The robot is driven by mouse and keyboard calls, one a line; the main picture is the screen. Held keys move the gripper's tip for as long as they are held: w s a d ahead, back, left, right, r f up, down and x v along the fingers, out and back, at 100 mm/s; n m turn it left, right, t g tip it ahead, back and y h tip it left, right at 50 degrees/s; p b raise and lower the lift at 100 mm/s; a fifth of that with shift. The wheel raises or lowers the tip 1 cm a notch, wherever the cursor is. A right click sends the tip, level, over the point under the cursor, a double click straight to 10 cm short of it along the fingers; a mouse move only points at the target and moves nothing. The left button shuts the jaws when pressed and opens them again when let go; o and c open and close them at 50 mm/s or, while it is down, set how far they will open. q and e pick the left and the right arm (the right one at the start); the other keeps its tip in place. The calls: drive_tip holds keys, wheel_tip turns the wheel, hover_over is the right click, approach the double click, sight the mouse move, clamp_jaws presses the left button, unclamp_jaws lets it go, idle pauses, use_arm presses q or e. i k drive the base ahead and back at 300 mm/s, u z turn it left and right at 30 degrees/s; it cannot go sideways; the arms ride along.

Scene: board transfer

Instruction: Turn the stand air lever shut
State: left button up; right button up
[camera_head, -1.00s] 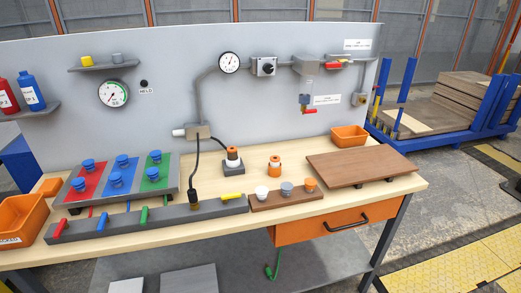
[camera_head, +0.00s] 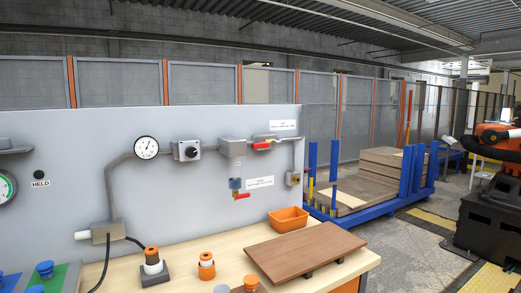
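A red lever (camera_head: 262,146) sits on the grey air pipe at the upper right of the grey back panel (camera_head: 90,138). It lies roughly level, along the pipe. A small white label (camera_head: 283,125) is above it, with print too small to read. A second red handle (camera_head: 242,195) is lower, under the filter unit (camera_head: 234,168), beside another white label (camera_head: 260,182). I cannot tell from the labels which one is the stand air lever. Neither of my grippers is in view.
A round gauge (camera_head: 146,148) and a switch box (camera_head: 187,151) are left of the levers. The bench below holds an orange bin (camera_head: 288,219), a brown board (camera_head: 304,249) and orange-capped parts (camera_head: 206,266). A blue rack (camera_head: 385,208) with stacked boards stands to the right.

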sight(257, 145)
drive_tip(key=u, duration=0.4)
drive_tip(key=i, duration=0.95)
drive_tip(key=u, duration=0.05)
